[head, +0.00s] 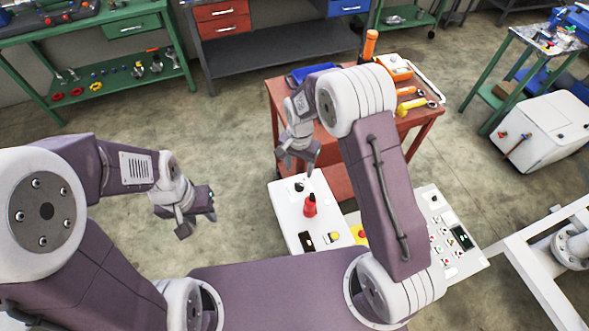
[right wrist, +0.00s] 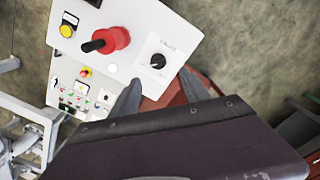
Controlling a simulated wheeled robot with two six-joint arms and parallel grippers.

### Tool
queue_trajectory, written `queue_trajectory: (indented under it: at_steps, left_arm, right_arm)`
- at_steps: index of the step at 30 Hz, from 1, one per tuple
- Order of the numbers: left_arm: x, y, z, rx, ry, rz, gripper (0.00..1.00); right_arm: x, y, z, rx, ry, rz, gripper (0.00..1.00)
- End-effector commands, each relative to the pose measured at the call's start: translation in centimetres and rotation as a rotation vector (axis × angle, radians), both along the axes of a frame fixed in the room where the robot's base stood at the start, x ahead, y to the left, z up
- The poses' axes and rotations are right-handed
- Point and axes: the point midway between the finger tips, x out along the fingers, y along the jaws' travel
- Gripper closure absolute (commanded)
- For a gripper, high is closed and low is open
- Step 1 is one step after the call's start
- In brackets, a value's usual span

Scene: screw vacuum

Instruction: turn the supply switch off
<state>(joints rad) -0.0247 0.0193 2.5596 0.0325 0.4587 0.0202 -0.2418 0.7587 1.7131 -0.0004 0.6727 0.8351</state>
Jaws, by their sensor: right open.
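A white control panel (head: 289,216) stands in front of me. It carries a small black rotary knob (right wrist: 157,60) on a pale plate, which also shows in the head view (head: 299,186). Beside the knob is a red switch (right wrist: 109,40) with a black handle, seen in the head view too (head: 310,206). The label by the knob is too small to read, so I cannot tell which is the supply switch. My right gripper (head: 298,158) is open and empty above the knob's end of the panel; its fingertips (right wrist: 158,88) point toward the knob. My left gripper (head: 196,220) is open and empty, over bare floor.
A yellow button (head: 334,237) sits lower on the panel. A second white panel (head: 456,235) with several buttons and a display stands to the right. A red-brown table (head: 283,108) with tools is behind my right arm. A grey frame (head: 530,265) stands far right. Floor at left is free.

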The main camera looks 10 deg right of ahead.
Motion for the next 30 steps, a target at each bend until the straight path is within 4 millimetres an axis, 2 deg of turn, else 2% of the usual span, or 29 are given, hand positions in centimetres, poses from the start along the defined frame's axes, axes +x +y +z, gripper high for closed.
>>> queue_trajectory:
  at_steps: [5,12,16,21,27,30]
  left_arm:
    - [0.0,0.0,0.0,0.000,0.001,0.000,0.64]
    - [0.0,0.0,0.8,0.000,0.000,0.000,0.64]
    - [0.0,0.0,1.1,0.000,0.000,0.000,0.64]
    - [0.0,0.0,1.1,0.000,0.000,0.000,0.64]
    - [0.0,0.0,1.1,0.000,0.000,0.000,0.64]
    - [0.0,0.0,1.1,0.000,0.000,0.000,0.64]
  right_arm:
    - [0.0,0.0,-1.1,0.000,0.001,0.000,0.45]
    - [-0.1,-0.1,-6.0,0.000,0.001,0.000,0.45]
    - [-0.1,-0.1,-8.0,0.000,0.000,0.000,0.45]
    - [-0.1,-0.1,-9.1,0.001,-0.002,0.000,0.45]
    - [0.0,-0.1,-9.2,0.001,-0.003,0.000,0.45]
    - [0.0,-0.1,-9.1,0.001,-0.003,0.000,0.73]
